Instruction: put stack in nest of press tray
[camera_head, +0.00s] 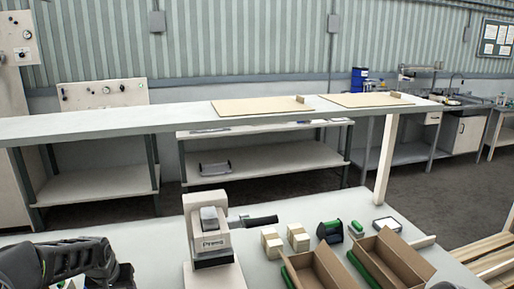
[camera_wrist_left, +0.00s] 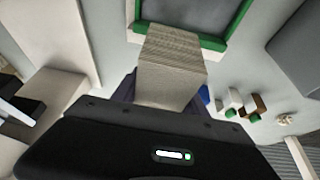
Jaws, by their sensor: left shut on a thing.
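My left gripper (camera_wrist_left: 165,100) is shut on a stack (camera_wrist_left: 172,72) of thin pale layers, seen in the left wrist view. The stack's far end overlaps the near edge of a green-rimmed tray (camera_wrist_left: 232,32) with a dark grey inside. I cannot tell whether stack and tray touch. In the head view my left arm comes in at the bottom left; its fingertips and the stack are not clearly visible there. My right gripper is not in view.
A white machine marked Press (camera_head: 212,243) stands on the near table. Right of it are small pale blocks (camera_head: 271,243), a dark green-ended spool (camera_head: 330,231) and open cardboard boxes (camera_head: 390,262). In the wrist view, small blue and green items (camera_wrist_left: 230,113) lie right of the stack.

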